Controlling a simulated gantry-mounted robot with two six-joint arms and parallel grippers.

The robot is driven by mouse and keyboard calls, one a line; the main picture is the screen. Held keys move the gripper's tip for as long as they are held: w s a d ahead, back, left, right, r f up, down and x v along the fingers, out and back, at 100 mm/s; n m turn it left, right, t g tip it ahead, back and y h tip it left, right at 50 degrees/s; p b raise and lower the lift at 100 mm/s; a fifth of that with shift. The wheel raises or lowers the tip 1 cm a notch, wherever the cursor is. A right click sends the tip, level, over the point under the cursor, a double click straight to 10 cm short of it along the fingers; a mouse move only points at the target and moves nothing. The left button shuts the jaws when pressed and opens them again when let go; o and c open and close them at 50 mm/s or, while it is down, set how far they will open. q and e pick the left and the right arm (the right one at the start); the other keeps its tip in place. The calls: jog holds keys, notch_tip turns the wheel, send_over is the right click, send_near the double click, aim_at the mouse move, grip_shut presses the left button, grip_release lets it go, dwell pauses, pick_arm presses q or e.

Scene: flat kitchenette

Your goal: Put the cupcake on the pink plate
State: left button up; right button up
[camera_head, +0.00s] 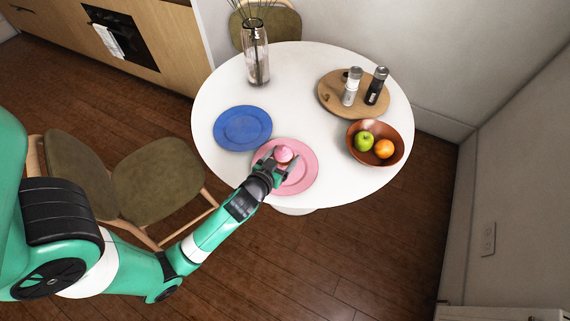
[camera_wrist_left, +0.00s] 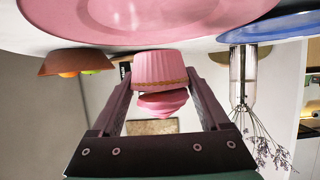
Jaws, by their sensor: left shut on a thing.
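The pink cupcake (camera_head: 283,153) is held in my left gripper (camera_head: 280,163) over the pink plate (camera_head: 303,179). The gripper is shut on the cupcake, with one finger on each side. The left wrist view is upside down and shows the cupcake (camera_wrist_left: 160,69) between the two fingers, its wrapper base facing the pink plate (camera_wrist_left: 160,30). The base is at or very close to the plate surface; I cannot tell whether it touches. The cupcake looks upright. My right gripper is not in view.
A blue plate (camera_head: 242,128) lies left of the pink plate on the white round table (camera_head: 300,80). A brown bowl (camera_head: 399,151) with an apple and an orange is at the right. Behind are a wooden board (camera_head: 330,97) with two shakers and a glass vase (camera_head: 257,60).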

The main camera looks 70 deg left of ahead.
aim_at(285, 161)
pick_arm(q)
jog(key=f+b, duration=0.2)
jog(key=f, duration=0.2)
jog(key=shift+w+a+f+b, duration=0.15)
jog(key=shift+w+a+b, duration=0.15)
jog(key=shift+b, duration=0.1)
jog(key=o, duration=0.6)
jog(key=shift+c, duration=0.2)
jog(key=shift+r+p, duration=0.3)
jog(key=p+v, duration=0.2)
jog(key=v, duration=1)
jog(key=shift+s+f, duration=0.1)
